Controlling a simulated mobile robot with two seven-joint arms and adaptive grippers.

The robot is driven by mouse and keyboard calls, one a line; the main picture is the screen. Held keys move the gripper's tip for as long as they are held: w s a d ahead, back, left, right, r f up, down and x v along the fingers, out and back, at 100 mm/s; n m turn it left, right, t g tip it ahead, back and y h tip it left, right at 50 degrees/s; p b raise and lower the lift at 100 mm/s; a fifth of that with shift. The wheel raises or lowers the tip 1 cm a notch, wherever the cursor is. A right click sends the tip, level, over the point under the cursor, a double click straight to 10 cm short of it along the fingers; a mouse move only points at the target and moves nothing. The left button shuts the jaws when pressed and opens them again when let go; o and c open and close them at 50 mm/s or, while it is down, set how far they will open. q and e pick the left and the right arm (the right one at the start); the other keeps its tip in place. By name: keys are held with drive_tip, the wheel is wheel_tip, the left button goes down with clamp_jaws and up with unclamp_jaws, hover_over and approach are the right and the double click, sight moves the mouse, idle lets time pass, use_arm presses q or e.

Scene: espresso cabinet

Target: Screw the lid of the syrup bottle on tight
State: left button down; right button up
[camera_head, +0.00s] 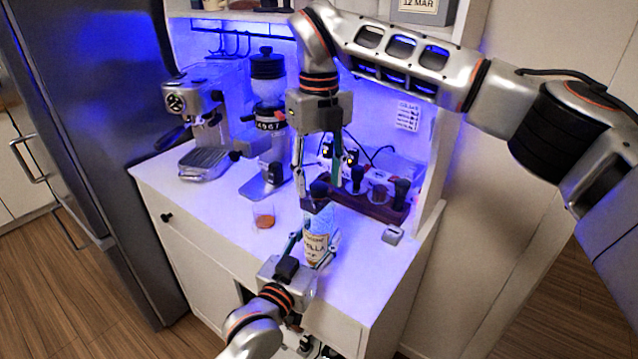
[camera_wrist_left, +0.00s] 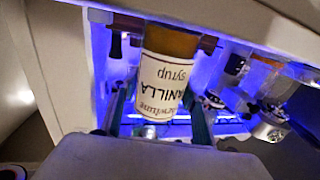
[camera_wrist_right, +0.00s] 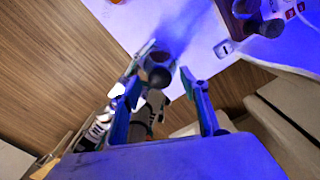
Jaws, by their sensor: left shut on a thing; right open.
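The syrup bottle (camera_head: 317,238), with a cream vanilla label, is upright near the front of the white counter. It shows upside down in the left wrist view (camera_wrist_left: 168,75). My left gripper (camera_head: 313,245) is shut on the bottle's body, one finger on each side. The dark lid (camera_head: 319,188) is at the bottle's top; whether it is seated or tilted I cannot tell. My right gripper (camera_head: 318,185) points down from above, open, with its fingers apart on either side of the lid. In the right wrist view the dark round top (camera_wrist_right: 160,76) lies between the fingers.
An espresso machine (camera_head: 203,125) and a grinder (camera_head: 268,110) stand at the back left. A glass with orange-brown contents (camera_head: 264,217) is left of the bottle. A wooden rack (camera_head: 375,204) with dark-handled tools and a small white box (camera_head: 393,234) are to the right.

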wheel_tip(320, 180, up, 10)
idle(0.4)
drive_tip(key=shift+r, duration=0.1)
use_arm(q)
drive_tip(key=c, duration=1)
unclamp_jaws()
drive_tip(key=shift+c, duration=0.2)
drive_tip(key=shift+s, duration=0.1)
drive_tip(key=v, duration=1.1)
drive_tip(key=shift+s+a, duration=0.2)
drive_tip(key=shift+s, duration=0.15)
